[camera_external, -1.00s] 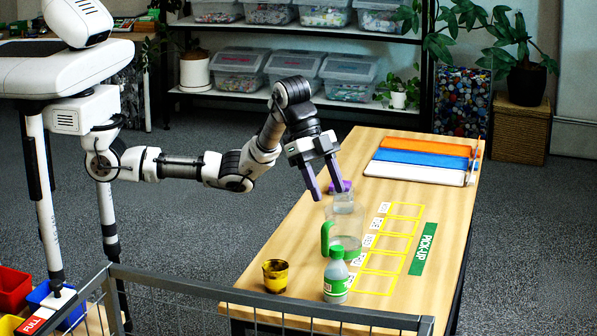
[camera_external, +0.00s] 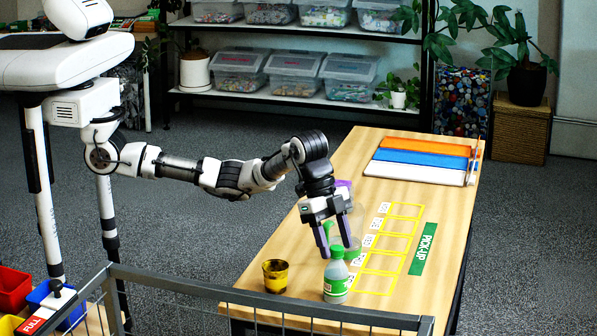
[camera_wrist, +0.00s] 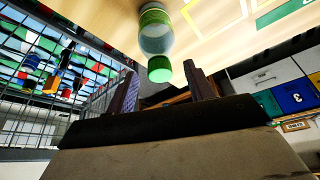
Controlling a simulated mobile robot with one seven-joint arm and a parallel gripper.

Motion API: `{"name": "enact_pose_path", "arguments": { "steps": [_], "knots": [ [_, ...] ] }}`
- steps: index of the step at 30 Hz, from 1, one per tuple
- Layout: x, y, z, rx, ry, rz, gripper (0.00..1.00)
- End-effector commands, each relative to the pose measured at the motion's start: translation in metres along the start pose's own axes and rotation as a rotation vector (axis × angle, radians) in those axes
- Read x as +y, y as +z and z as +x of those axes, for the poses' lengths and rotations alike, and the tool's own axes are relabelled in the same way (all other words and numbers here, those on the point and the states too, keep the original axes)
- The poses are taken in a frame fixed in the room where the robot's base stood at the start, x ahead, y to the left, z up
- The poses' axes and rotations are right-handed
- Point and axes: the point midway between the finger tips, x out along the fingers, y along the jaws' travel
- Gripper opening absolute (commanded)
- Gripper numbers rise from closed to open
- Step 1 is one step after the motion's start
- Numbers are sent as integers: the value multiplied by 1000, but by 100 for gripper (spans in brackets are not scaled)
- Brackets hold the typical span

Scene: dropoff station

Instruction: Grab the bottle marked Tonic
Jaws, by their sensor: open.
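A bottle (camera_external: 336,282) with a green cap and green label stands upright near the front end of the wooden table (camera_external: 240,296). I cannot read its label, so I cannot tell if it says Tonic. My gripper (camera_external: 337,248) is open, pointing down, just above and behind the bottle's cap in the external view. In the wrist view the bottle (camera_wrist: 156,32) shows beyond the fingertips, its green cap near the gap between my open fingers (camera_wrist: 160,82). A clear container with a green handle is mostly hidden behind my gripper.
A yellow and dark cup (camera_external: 275,276) stands left of the bottle. Yellow outlined boxes (camera_external: 385,258) and a green PICK-UP sign (camera_external: 423,249) mark the table's right side. Coloured trays (camera_external: 420,160) lie at the far end. A metal rail (camera_external: 250,302) runs in front.

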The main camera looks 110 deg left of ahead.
Motion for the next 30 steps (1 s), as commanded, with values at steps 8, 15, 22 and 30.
{"name": "enact_pose_path", "arguments": {
  "steps": [8, 15, 22, 30],
  "knots": [
    [0, 0, 23, 0, 0, -1, 53],
    [0, 0, 23, 1, 1, 0, 44],
    [0, 0, 23, 1, 1, 0, 14],
    [0, 0, 23, 1, 1, 0, 0]
  ]
}}
